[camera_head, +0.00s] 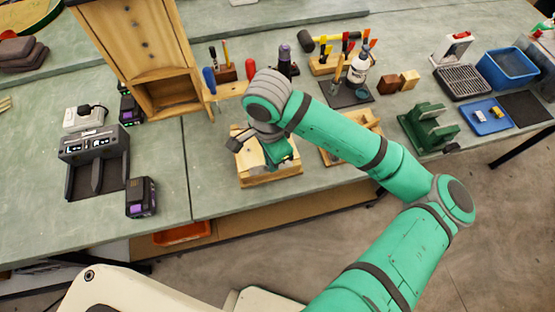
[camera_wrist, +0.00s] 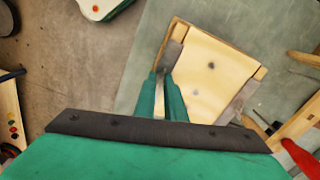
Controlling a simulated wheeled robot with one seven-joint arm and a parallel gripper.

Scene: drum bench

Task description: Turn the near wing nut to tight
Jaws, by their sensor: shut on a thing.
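A pale wooden fixture (camera_head: 272,181) stands at the bench's front edge in the head view, under my wrist. In the wrist view its light wooden face (camera_wrist: 207,90) shows dark spots, with grey pieces along its sides. My gripper (camera_wrist: 164,72) points at the left edge of this fixture, its green fingers close together. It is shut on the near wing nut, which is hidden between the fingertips. I cannot tell how tight the nut is. In the head view my wrist hides most of the gripper.
A tall wooden cabinet (camera_head: 134,45) stands to the left, with a dark charger (camera_head: 94,158) and a battery (camera_head: 141,198) nearby. A green stand (camera_head: 428,127) and a blue bin (camera_head: 508,68) are to the right. Tool holders stand behind the fixture. The bench just left of it is clear.

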